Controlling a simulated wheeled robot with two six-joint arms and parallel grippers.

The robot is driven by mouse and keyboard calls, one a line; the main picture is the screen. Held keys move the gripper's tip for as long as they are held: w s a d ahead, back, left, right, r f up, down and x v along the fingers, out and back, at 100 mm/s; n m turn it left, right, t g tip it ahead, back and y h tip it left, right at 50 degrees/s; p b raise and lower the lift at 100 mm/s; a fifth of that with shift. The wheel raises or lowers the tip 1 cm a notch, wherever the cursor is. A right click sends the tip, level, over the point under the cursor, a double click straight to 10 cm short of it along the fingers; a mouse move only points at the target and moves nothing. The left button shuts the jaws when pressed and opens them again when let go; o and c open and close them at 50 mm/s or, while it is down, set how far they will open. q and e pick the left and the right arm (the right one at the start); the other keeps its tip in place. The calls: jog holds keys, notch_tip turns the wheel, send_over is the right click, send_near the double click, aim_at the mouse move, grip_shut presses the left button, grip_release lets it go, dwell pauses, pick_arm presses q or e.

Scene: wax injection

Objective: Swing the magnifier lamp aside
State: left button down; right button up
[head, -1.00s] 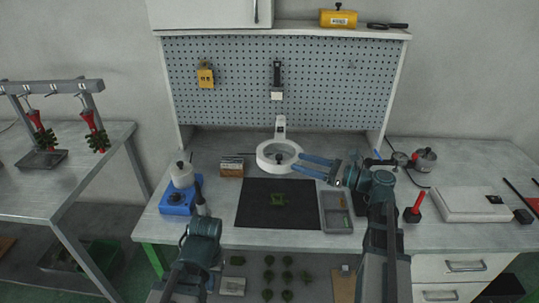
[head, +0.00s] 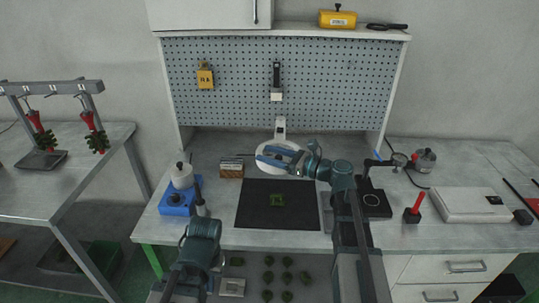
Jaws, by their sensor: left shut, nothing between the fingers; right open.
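The magnifier lamp (head: 280,124) stands at the back of the bench, in front of the pegboard. Its white ring head (head: 263,165) hangs over the bench behind the dark mat. My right gripper (head: 264,156) is open, with its blue fingers pointing left across the ring. The fingers hide part of the ring and lens, and I cannot tell whether they touch it. My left gripper (head: 200,198) is shut and empty at the left front of the bench, near the blue wax unit, partly hidden by its own arm.
The dark mat (head: 250,215) holds a green piece (head: 277,200). A wooden block (head: 231,168) stands left of the ring. The blue unit with a white pot (head: 182,175) is further left. A black stand (head: 375,203) and a red-handled tool (head: 415,207) stand right of my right arm.

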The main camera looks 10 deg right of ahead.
grip_shut()
dwell(1.3)
